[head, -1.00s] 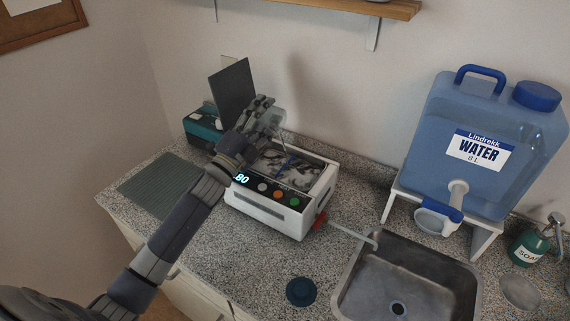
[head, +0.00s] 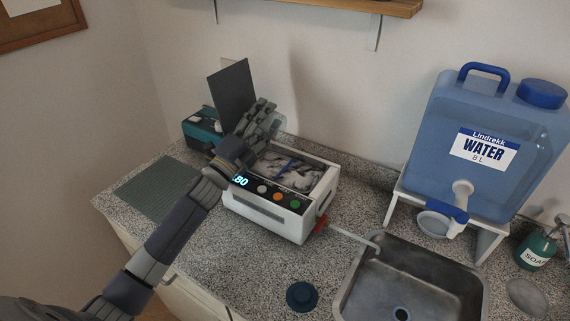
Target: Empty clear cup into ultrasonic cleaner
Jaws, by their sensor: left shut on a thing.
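The ultrasonic cleaner (head: 268,215) is a white box with a lit display and coloured buttons on its front. Its open tank (head: 300,172) holds liquid and dark and pale shapes that I cannot make out. My left gripper (head: 268,118) is over the back left of the tank, shut on the clear cup (head: 274,130). The cup is mostly hidden behind the fingers, and its tilt and contents cannot be made out. My right gripper is not in view.
A dark upright panel (head: 231,92) and a teal box (head: 199,127) stand left of the cleaner. A ribbed mat (head: 160,186) lies at left. A red-valved drain pipe (head: 345,233) reaches the sink (head: 425,285). A blue water container (head: 490,140) stands at right.

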